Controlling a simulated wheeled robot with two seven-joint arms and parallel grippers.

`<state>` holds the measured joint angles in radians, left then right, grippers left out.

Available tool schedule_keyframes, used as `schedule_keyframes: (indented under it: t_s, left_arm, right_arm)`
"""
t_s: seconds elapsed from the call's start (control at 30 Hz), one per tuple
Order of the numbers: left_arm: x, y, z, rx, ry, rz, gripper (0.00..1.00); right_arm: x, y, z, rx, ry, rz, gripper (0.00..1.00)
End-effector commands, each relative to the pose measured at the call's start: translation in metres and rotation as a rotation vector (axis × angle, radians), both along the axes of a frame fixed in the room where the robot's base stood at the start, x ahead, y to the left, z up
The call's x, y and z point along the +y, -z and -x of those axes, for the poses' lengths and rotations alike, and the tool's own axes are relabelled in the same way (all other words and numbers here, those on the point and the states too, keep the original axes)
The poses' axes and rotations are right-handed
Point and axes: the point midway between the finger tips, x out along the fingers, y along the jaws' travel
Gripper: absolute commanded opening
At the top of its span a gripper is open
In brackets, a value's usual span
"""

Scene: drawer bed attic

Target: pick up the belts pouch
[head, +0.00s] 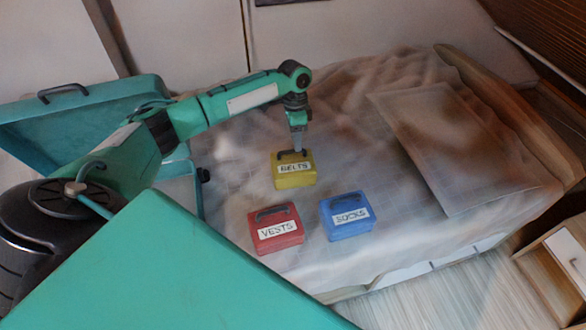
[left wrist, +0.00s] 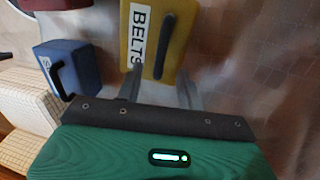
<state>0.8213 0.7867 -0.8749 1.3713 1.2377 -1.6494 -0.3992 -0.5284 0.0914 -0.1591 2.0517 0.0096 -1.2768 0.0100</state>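The yellow belts pouch (head: 295,180) sits on the rumpled bed cover, its white BELTS label facing the front and a dark handle on top. My left gripper (head: 298,147) points down right above that handle. In the left wrist view the yellow pouch (left wrist: 178,30) is ahead, with the dark handle lying between my two spread fingers (left wrist: 159,82). The fingers are apart and not closed on the handle. I cannot tell whether they reach down around it. My right gripper is not in view.
A red VESTS pouch (head: 276,236) and a blue SOCKS pouch (head: 347,222) stand in front of the yellow one. A teal open case (head: 85,125) is at the left. A flat panel (head: 450,150) lies on the bed's right; the bed cover between is clear.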

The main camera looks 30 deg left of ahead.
Motion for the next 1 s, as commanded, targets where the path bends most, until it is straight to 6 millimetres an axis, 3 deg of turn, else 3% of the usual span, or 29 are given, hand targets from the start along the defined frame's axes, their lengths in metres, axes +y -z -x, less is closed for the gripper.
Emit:
schedule_keyframes:
  t_s: [0.2, 0.4, 0.43, 0.6, 0.63, 1.0]
  left_arm:
    - [-0.003, 0.03, 0.007, 0.001, 0.0, -0.001, 0.38]
    - [-0.003, 0.031, 0.007, -0.001, 0.0, -0.001, 0.38]
    - [-0.003, 0.031, 0.007, -0.001, 0.0, -0.001, 0.36]
    - [-0.003, 0.031, 0.007, 0.0, 0.0, 0.0, 0.03]
    - [-0.003, 0.031, 0.007, 0.0, 0.0, 0.0, 0.0]
    - [-0.003, 0.029, 0.007, -0.001, 0.0, -0.001, 0.0]
  right_arm:
    - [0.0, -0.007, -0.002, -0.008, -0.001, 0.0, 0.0]
    - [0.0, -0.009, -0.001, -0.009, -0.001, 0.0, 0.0]
    - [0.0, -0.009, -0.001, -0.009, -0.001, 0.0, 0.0]
    - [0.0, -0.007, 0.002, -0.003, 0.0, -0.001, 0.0]
    - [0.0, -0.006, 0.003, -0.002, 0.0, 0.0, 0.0]
    - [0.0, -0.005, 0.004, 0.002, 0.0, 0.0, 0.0]
